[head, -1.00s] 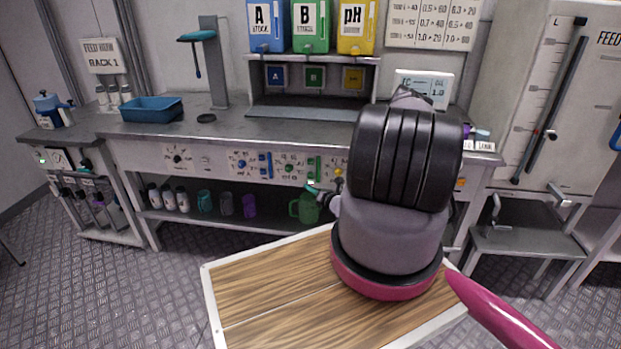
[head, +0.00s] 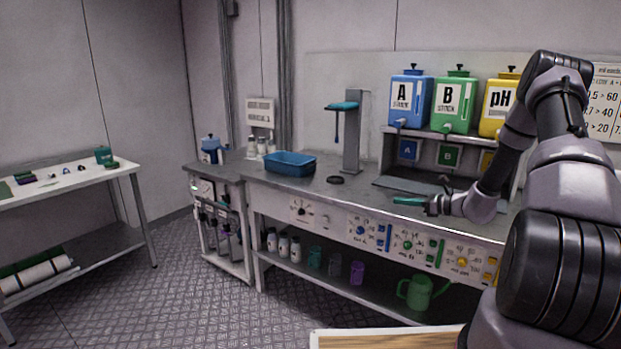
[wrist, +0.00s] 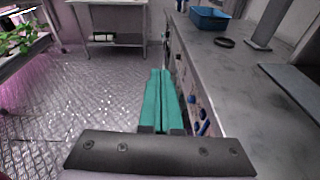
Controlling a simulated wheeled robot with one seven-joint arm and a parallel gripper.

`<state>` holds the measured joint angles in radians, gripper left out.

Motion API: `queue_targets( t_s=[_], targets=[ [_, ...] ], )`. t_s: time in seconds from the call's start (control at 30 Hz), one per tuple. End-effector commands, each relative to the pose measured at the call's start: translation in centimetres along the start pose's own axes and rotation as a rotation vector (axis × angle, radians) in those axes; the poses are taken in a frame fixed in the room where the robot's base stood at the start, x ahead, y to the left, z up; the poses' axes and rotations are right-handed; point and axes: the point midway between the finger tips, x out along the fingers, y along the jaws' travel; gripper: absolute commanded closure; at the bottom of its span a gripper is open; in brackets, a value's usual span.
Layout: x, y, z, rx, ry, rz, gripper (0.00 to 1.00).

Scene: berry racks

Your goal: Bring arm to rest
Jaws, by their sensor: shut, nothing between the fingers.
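My gripper (head: 411,201) shows in the head view at the end of my arm, just in front of and above the front edge of the long grey bench (head: 310,190). Its two teal fingers are shut together with nothing between them. In the wrist view the fingers (wrist: 161,100) point forward along the bench's front edge, with floor visible beneath and the bench top to their right. My arm is bent, with its forearm reaching left from the elbow.
A blue tub (head: 290,164), a black ring (head: 336,180) and a grey stand (head: 352,130) are on the bench. Tanks A (head: 410,98), B (head: 455,103) and pH (head: 497,108) stand on a shelf. A white table (head: 70,185) is at left. Floor between is clear.

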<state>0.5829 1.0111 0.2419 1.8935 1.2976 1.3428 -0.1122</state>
Motion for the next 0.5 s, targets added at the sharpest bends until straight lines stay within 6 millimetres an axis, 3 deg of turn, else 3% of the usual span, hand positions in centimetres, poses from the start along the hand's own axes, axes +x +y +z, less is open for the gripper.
queue_targets(
  t_s=[0.03,0.2,0.5],
  targets=[
    [0.1,1.4,2.8,-0.078,0.032,0.054,1.0],
    [-0.4,6.6,9.4,-0.32,0.145,0.221,1.0],
    [-3.9,16.0,18.0,-0.755,0.35,0.451,1.0]
  ],
)
